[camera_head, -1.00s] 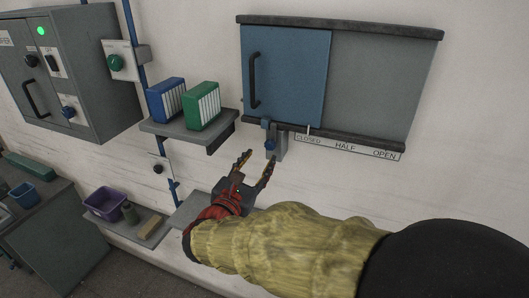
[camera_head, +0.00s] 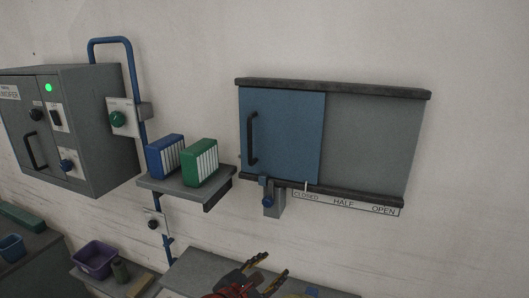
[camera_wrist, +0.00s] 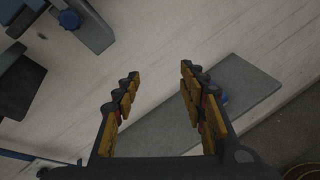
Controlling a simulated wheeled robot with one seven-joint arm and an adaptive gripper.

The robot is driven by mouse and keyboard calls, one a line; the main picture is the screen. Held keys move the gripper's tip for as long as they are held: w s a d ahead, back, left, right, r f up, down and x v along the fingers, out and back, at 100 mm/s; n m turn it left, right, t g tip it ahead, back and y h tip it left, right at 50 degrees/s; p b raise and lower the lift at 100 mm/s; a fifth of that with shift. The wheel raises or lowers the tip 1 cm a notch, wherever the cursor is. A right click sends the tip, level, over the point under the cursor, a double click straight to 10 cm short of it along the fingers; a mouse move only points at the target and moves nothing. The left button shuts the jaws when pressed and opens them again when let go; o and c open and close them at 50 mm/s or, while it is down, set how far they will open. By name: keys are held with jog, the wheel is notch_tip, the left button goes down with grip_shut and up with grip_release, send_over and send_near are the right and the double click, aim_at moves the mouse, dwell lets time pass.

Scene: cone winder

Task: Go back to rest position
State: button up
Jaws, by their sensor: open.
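My gripper (camera_head: 268,274) is low at the bottom edge of the head view, below the sliding panel, and holds nothing. In the wrist view my gripper (camera_wrist: 160,82) has its two yellow-padded fingers spread wide, with a grey shelf (camera_wrist: 245,90) beyond them. The blue sliding door (camera_head: 285,140) with its black handle covers the left part of its frame, near the CLOSED mark. A small latch with a blue knob (camera_head: 267,200) sits under the door, well apart from my gripper. Most of my arm is out of view.
A wall shelf (camera_head: 185,186) holds a blue and a green binder-like box. A grey cabinet (camera_head: 90,165) with a green light is at left. A lower surface (camera_head: 200,268) lies near my gripper. A purple bin (camera_head: 95,258) stands at lower left. The right wall is bare.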

jog(key=s+d+f+m+g+y+b, duration=0.4)
jog(key=s+d+f+m+b, duration=0.2)
jog(key=s+f+m+b, duration=0.4)
jog(key=s+d+f+m+g+y+b, duration=0.35)
jog(key=s+d+f+m+b, duration=0.35)
jog(key=s+f+m, duration=0.4)
jog(key=shift+s+d+r+m+t+h+b, duration=0.1)
jog(key=shift+s+d+m+t+b, duration=0.15)
jog(key=shift+d+m+b, duration=0.45)
jog(key=shift+s+d+f+m+t+h+b, duration=0.15)
jog(key=shift+s+d+m+b, duration=0.2)
jog(key=shift+d+b, duration=0.75)
jog(key=shift+s+d+r+m+t+h+b, duration=0.15)
jog(key=shift+s+d+m+b, duration=0.25)
jog(key=shift+d+b, duration=0.5)
